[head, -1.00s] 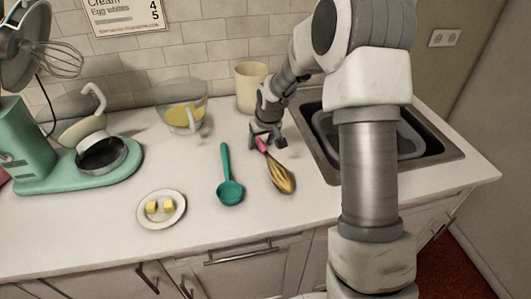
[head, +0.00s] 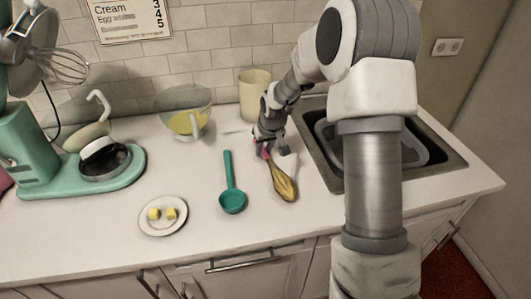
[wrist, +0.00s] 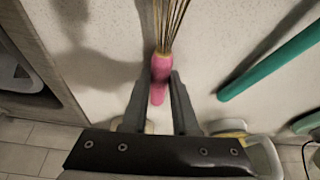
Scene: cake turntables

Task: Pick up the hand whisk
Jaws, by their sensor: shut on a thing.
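The hand whisk (head: 283,183) has a pink handle and golden wires. It lies on the white counter in the head view, right of the teal ladle, with its wires toward the front edge. My gripper (head: 272,152) is at its handle end, low over the counter. In the wrist view the pink handle of the whisk (wrist: 160,72) is between the two fingers of my gripper (wrist: 162,85), which are shut on it. In the head view the fingers hide part of the handle.
A teal ladle (head: 231,190) lies left of the whisk. A plate (head: 150,226) with yellow cubes, a glass bowl (head: 205,106), a beige canister (head: 245,108) and a mint stand mixer (head: 50,182) are on the counter. A sink (head: 318,150) is at the right.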

